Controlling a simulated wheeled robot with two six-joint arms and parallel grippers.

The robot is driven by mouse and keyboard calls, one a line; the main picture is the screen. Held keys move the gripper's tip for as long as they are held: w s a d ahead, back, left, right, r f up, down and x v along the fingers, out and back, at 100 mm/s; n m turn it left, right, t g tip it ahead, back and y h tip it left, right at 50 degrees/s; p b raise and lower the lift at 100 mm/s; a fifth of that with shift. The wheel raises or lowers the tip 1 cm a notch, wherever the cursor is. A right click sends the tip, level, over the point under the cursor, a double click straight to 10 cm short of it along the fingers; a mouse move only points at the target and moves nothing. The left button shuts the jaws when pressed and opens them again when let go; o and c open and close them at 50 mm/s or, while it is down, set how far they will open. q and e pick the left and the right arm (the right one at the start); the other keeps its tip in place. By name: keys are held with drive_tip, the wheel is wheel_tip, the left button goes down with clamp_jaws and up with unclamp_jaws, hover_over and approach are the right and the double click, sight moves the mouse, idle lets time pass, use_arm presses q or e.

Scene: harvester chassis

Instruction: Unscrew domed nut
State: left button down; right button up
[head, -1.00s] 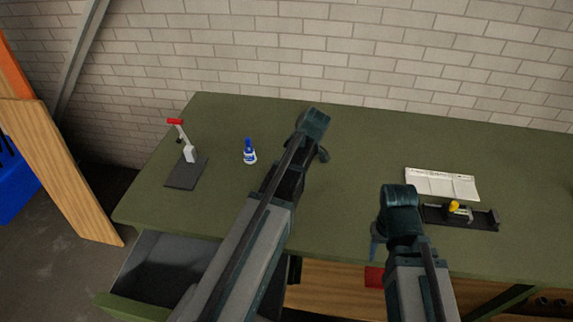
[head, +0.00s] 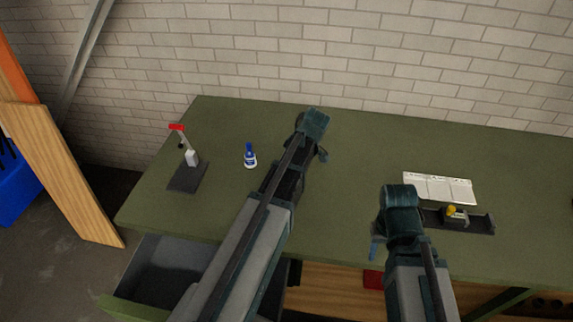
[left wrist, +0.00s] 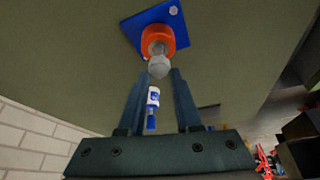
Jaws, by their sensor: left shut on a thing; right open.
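In the left wrist view, a grey metal domed nut (left wrist: 158,66) sits at the end of an orange round part (left wrist: 157,41) on a blue plate (left wrist: 178,27). My left gripper (left wrist: 159,73) is shut on the nut, with one fingertip on each side of it. In the head view my left gripper (head: 321,154) is over the middle of the bench, mostly behind its own wrist, and the nut and plate are hidden there. My right gripper (head: 375,249) hangs near the bench's front edge, open and largely hidden by its wrist.
On the green bench (head: 350,200) stand a red-handled toggle clamp (head: 190,163), a blue-and-white bottle (head: 250,157), white sheets (head: 440,187) and a black holder with a yellow part (head: 453,215). An open drawer (head: 150,275) juts out at front left.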

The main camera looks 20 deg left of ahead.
use_arm(q)
drive_tip(key=shift+r+p, duration=2.05)
drive_tip(key=shift+r, duration=0.05)
drive_tip(key=shift+f, duration=0.15)
